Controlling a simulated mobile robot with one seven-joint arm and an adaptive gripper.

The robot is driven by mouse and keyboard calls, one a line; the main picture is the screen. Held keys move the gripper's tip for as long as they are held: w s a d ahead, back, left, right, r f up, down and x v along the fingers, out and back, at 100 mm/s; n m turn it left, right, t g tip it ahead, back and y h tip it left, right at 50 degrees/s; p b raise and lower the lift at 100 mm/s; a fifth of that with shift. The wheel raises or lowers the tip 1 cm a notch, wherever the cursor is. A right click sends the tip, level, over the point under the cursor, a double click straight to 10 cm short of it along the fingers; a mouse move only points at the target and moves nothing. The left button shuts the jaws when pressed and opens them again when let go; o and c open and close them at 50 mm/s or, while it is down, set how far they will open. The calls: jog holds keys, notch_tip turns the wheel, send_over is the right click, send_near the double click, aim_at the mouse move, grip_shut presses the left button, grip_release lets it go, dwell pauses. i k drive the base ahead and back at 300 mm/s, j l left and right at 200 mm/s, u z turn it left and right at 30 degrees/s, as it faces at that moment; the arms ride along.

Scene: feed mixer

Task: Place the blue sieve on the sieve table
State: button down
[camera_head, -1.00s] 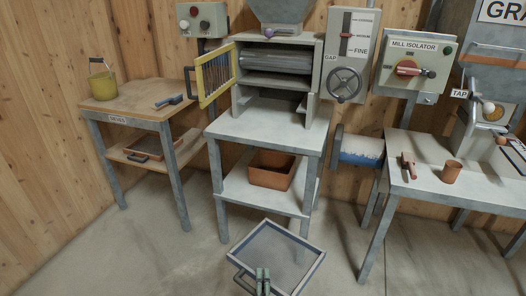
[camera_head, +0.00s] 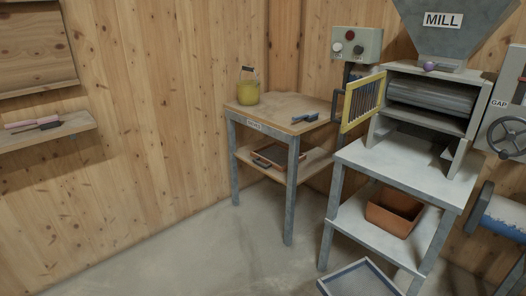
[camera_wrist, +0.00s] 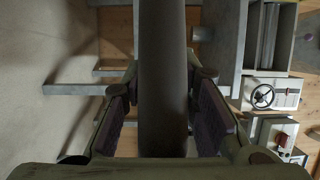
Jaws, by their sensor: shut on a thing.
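The blue sieve (camera_head: 345,271), a rectangular grey-blue frame, shows only in part at the bottom edge of the head view. My gripper (camera_wrist: 161,105) is in the wrist view, its two pads on either side of a dark bar (camera_wrist: 162,60), which looks like the sieve's handle. The gripper is shut on it and is out of the head view. The sieve table (camera_head: 285,112), wooden-topped with grey legs and a small label, stands against the wall, left of the sieve and farther back. A brown-framed sieve (camera_head: 270,158) lies on its lower shelf.
On the table top stand a yellow pail (camera_head: 249,92) and a small blue-grey tool (camera_head: 304,118). The mill stand (camera_head: 400,163) with an orange bin (camera_head: 394,212) is to the right, its yellow guard (camera_head: 362,103) swung out toward the table. The floor in front of the table is clear.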

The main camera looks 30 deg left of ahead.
aim_at(278, 111)
jog(key=i+j, duration=0.1)
jog(key=j, duration=0.3)
jog(key=i+j+u, duration=0.1)
jog(key=j, duration=0.3)
jog(key=i+j, duration=0.1)
jog(key=j, duration=0.25)
jog(key=i+j+u, duration=0.1)
jog(key=j, duration=0.3)
jog(key=i+j+u, duration=0.1)
jog(key=j, duration=0.3)
jog(key=i+j, duration=0.2)
jog(key=j, duration=0.15)
jog(key=i+j+u, duration=0.1)
jog(key=j, duration=0.25)
jog(key=i+j, duration=0.2)
jog(key=j, duration=0.15)
